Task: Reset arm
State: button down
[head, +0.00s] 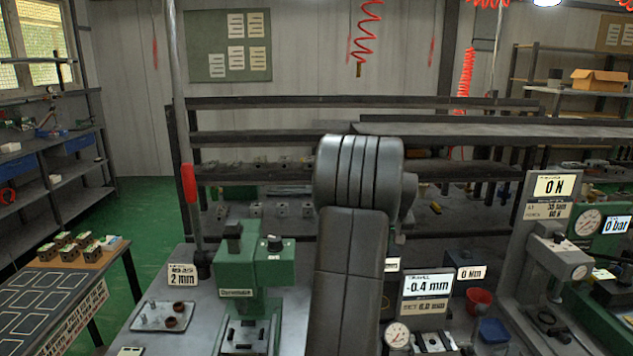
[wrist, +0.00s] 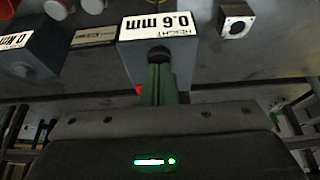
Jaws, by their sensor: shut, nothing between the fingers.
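My arm (head: 350,230) rises through the middle of the head view, its dark upper link and ribbed joint hiding part of the bench behind. My gripper is not visible in the head view. In the wrist view my gripper (wrist: 160,78) is shut and empty, with its dark body and green status light at the bottom. Its fingers point towards a block-shaped readout with a white height label (wrist: 160,25). I cannot tell whether they touch it.
A green press (head: 250,280) stands left of my arm. Right of it are a -0.4 mm readout (head: 427,284), a red cup (head: 479,300), a blue bin (head: 494,330) and a 0 N test stand (head: 552,250). A side table (head: 60,300) is at left; green floor (head: 145,205) is clear behind it.

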jog(key=shift+r, duration=0.15)
jog(key=shift+r+p, duration=0.7)
jog(key=shift+p, duration=0.1)
notch_tip(320, 180, up, 5)
jog(key=p, duration=0.4)
notch_tip(320, 180, down, 7)
jog(key=b, duration=0.6)
notch_tip(320, 180, up, 8)
jog(key=p, duration=0.5)
jog(key=shift+f, duration=0.15)
